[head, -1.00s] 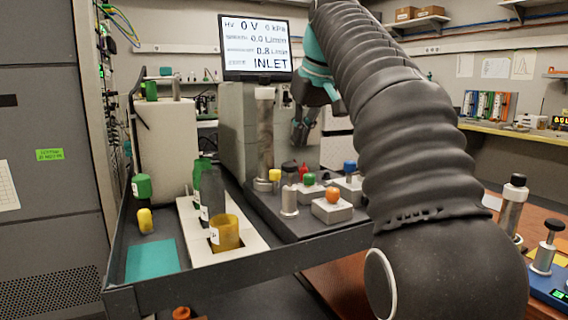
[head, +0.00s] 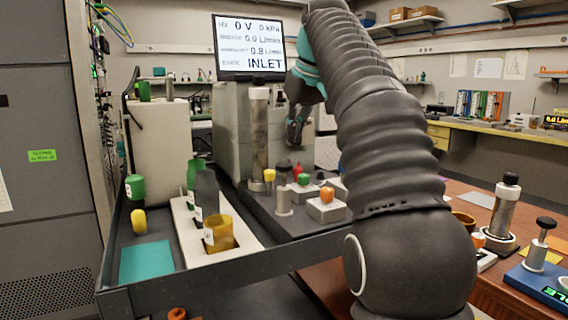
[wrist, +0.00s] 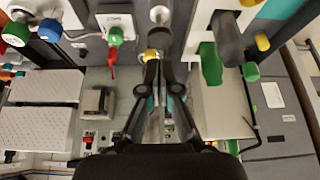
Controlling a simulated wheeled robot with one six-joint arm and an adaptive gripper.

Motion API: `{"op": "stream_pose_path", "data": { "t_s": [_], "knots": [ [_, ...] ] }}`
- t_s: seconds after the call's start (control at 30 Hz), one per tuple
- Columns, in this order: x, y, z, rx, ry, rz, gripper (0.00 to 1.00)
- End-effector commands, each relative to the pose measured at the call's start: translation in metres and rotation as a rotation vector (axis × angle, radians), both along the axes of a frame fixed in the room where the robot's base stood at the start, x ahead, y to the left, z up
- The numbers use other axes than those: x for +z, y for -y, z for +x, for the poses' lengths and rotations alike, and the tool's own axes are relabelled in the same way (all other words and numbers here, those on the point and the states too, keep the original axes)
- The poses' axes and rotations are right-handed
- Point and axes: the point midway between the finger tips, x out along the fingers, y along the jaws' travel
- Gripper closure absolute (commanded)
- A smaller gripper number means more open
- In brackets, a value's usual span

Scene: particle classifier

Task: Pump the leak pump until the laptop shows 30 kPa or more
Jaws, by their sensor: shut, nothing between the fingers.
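The laptop screen (head: 248,45) at the back of the cart reads 0 V, 0 kPa, 0.0 L/min, 0.8 L/min and INLET. A metal post with a dark knob (head: 284,198) stands on the cart's dark platform, and another black-knobbed plunger (head: 540,243) stands on a blue base at the right. I cannot tell for sure which is the leak pump. My gripper (head: 297,132) hangs behind the platform's controls, right of the tall clear column. In the wrist view my gripper (wrist: 161,72) is shut and empty, its tips by a yellow knob (wrist: 152,54).
The cart (head: 190,277) carries a white rack (head: 240,252) with bottles and an amber beaker (head: 221,234). Red, green, orange and yellow knobs crowd the platform. A wooden bench with a metal cylinder (head: 500,217) is at the right. A tall cabinet stands at the left.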

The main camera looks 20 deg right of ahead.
Motion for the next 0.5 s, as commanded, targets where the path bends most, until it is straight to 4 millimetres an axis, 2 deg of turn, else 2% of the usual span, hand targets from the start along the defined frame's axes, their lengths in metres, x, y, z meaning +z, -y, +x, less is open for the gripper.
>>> {"op": "stream_pose_path", "data": {
  "t_s": [0.3, 0.5],
  "knots": [
    [-0.036, -0.004, 0.015, 0.001, -0.001, -0.001, 1.0],
    [-0.048, -0.006, 0.021, 0.0, -0.001, 0.0, 1.0]
  ]
}}
